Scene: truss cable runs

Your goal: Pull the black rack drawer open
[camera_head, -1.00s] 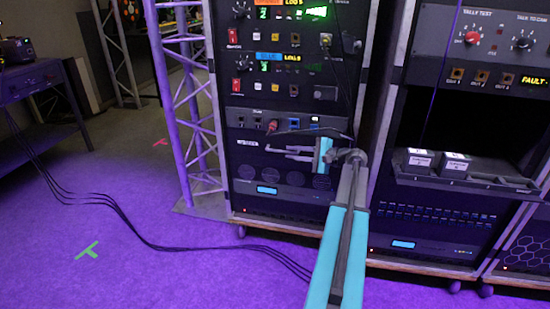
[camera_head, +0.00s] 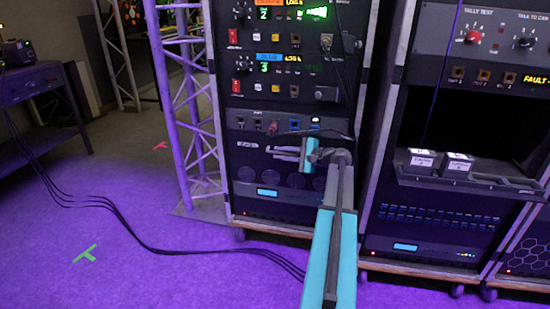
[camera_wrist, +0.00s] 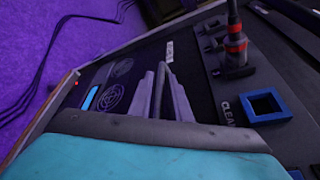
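The black rack drawer appears to be the dark front with a small white label (camera_head: 248,145) in the left rack, below the row of sockets. It looks flush with the rack. My gripper (camera_head: 274,153) is in front of this dark front, its fingers pointing left across it. In the wrist view the grey fingers (camera_wrist: 163,68) lie close together over the dark front, near the white label (camera_wrist: 169,50). Whether they are slightly apart or shut, and whether they touch a handle, I cannot tell. My wrist and fingers hide part of the front.
A socket row with a blue-framed port (camera_wrist: 266,106) and a red-banded plug (camera_wrist: 235,50) is close to my gripper. A thin cable hangs down the left rack. The right rack has a protruding shelf (camera_head: 470,182) with two boxes. A truss (camera_head: 190,110) stands left; cables cross the floor.

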